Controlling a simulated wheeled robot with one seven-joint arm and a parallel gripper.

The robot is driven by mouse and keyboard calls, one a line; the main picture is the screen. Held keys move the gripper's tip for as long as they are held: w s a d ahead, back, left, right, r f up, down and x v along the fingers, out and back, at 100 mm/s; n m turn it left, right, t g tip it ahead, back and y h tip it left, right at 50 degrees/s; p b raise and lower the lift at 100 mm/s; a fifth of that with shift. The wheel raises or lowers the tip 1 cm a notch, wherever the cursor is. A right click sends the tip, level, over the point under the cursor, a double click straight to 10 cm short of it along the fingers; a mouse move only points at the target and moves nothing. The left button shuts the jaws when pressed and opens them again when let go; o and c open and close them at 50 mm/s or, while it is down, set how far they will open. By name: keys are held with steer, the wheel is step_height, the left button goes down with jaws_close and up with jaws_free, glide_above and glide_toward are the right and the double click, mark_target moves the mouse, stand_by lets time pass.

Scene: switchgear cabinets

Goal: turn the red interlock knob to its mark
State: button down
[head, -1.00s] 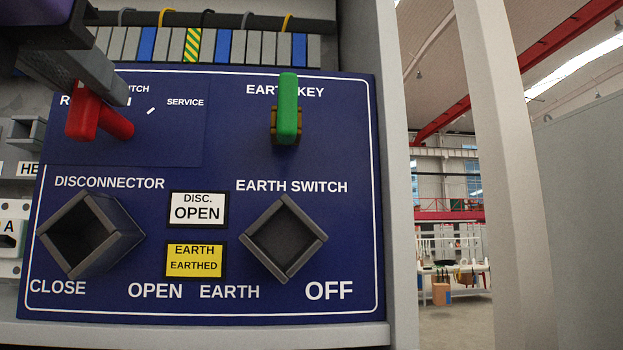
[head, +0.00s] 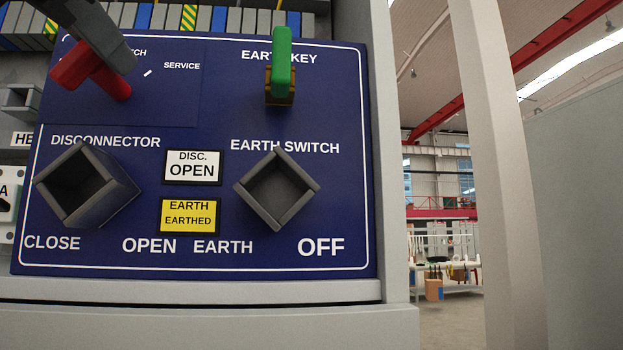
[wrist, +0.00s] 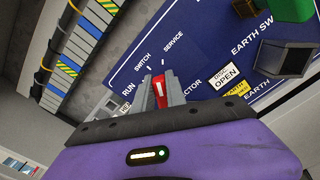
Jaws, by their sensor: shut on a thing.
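The red interlock knob (head: 72,66) sits at the upper left of the blue panel, below a partly hidden label. My gripper (head: 112,60) is shut on it, with the grey fingers coming down from the upper left and covering part of it. In the wrist view, the red knob (wrist: 159,87) shows between the two grey fingers of my gripper (wrist: 162,92). A white line runs along its face. White tick marks are on the panel by the words SWITCH and SERVICE; one tick (head: 148,73) shows right of the knob in the head view.
A green earth key (head: 281,62) stands out right of the knob. Below are two square sockets, the disconnector (head: 120,200) and the earth switch (head: 297,208). Indicators between them read DISC. OPEN (head: 191,167) and EARTH EARTHED (head: 189,216). Open hall lies to the right.

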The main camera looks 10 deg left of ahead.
steer(key=shift+d+f+m+b, duration=0.15)
steer(key=shift+m+b, duration=0.15)
steer(key=shift+m, duration=0.7)
steer(key=c, duration=1.4)
jaws_free()
steer(key=shift+o, duration=0.2)
steer(key=b+v, duration=0.2)
steer(key=v, duration=0.5)
steer(key=shift+s+b, duration=0.35)
